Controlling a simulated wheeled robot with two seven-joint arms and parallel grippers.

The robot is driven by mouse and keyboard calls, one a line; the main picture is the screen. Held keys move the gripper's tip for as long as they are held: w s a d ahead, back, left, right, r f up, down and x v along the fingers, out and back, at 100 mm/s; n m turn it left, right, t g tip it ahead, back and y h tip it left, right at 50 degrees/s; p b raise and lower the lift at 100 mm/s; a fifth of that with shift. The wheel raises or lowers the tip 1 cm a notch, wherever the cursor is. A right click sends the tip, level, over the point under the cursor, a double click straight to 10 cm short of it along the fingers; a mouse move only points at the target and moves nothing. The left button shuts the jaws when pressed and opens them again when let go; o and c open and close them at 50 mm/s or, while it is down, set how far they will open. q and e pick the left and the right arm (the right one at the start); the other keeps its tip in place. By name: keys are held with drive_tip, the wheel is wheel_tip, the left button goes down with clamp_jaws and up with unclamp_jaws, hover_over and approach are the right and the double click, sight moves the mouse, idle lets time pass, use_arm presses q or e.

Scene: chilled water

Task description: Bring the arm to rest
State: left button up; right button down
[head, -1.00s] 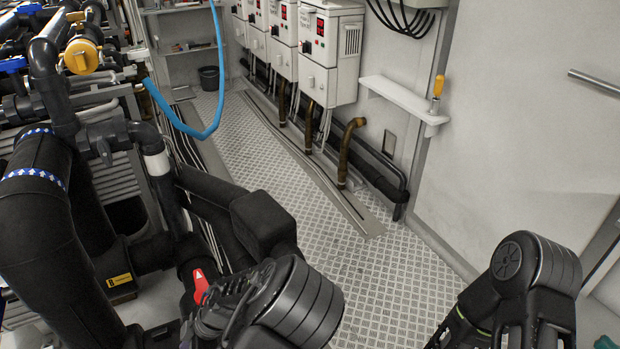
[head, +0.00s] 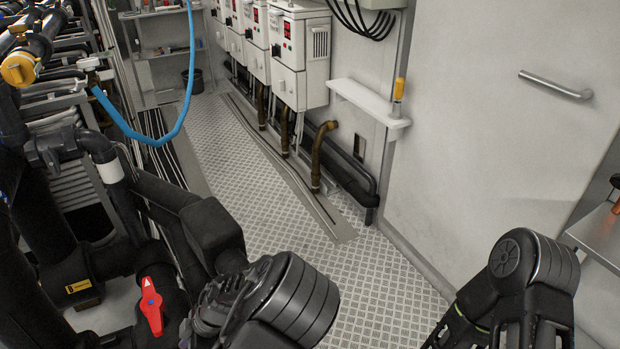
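My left arm (head: 290,300) shows at the bottom centre as a black rounded joint with links running out of the picture's lower edge. My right arm (head: 535,265) is folded at the bottom right, with another black joint uppermost. I make out no fingertips of either gripper, and nothing held shows. A red valve handle (head: 151,306) on black pipework (head: 165,275) stands to the left of my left arm; I cannot tell the gap between them.
Black pipes fill the left side, with a blue hose (head: 150,135) hanging there. White control boxes (head: 300,55) and a small shelf (head: 368,103) line the wall. A door handle (head: 555,85) and a metal surface (head: 600,235) are at right. The patterned floor (head: 240,165) between is clear.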

use_arm(q)
drive_tip(key=s+d+f+m+t+h+b, duration=0.1)
drive_tip(key=s+d+f+m, duration=0.2)
drive_tip(key=f+m, duration=0.25)
drive_tip(key=s+d+f+m+h+b, duration=0.25)
drive_tip(key=d+f+m, duration=0.2)
drive_tip(key=m, duration=0.25)
drive_tip(key=s+d+f+m+t+h+b, duration=0.1)
drive_tip(key=s+d+f+m, duration=0.2)
drive_tip(key=f+m, duration=0.25)
drive_tip(key=s+d+f+h+b, duration=0.2)
drive_tip(key=d+h+b, duration=0.1)
drive_tip(key=d, duration=0.3)
drive_tip(key=s+d+f+h+b, duration=0.1)
drive_tip(key=s+d+h+b, duration=0.2)
drive_tip(key=d, duration=0.2)
wheel_tip(320, 180, up, 27)
drive_tip(key=s+d+m+p, duration=0.1)
drive_tip(key=p, duration=2.6)
drive_tip(key=shift+d+f, duration=0.15)
